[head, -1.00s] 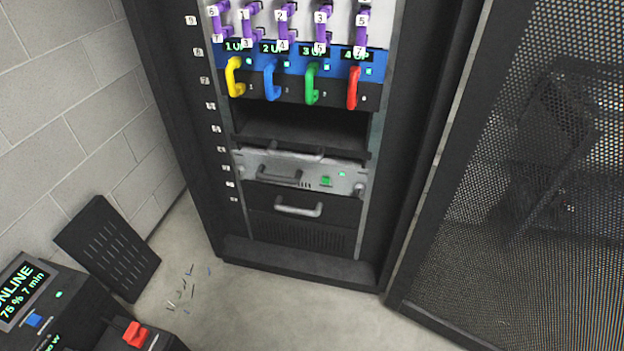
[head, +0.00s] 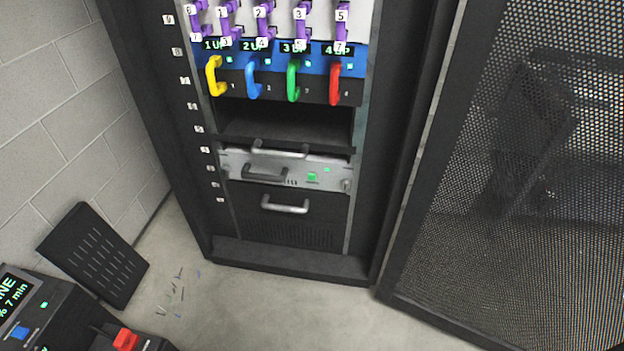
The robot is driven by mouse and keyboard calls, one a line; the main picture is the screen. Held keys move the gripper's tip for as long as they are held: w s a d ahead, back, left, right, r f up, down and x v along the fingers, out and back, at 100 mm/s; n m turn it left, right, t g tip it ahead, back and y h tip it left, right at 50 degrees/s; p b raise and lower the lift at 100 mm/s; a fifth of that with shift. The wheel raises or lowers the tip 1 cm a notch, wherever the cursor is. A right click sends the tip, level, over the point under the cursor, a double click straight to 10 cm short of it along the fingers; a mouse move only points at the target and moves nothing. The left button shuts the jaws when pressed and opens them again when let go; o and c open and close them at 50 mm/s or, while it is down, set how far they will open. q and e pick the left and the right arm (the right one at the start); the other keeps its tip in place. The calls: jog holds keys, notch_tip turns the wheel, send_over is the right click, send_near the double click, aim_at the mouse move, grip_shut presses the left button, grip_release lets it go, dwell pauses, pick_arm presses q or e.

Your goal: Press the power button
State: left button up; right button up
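A silver server unit (head: 300,172) sits low in the black rack, with dark handles on its front. A square green button (head: 312,177) is on the right part of its face, with a small green light (head: 327,170) beside it. It looks like the power button, but no label is legible. Neither of my grippers is in the head view.
Yellow, blue, green and red handles (head: 335,84) stick out above an empty slot (head: 285,122). An open mesh door (head: 530,180) stands at right. A slotted black panel (head: 92,255) leans by the wall. Small screws or scraps (head: 175,290) lie on the otherwise clear floor.

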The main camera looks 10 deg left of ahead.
pick_arm(q)
grip_shut()
dwell(1.3)
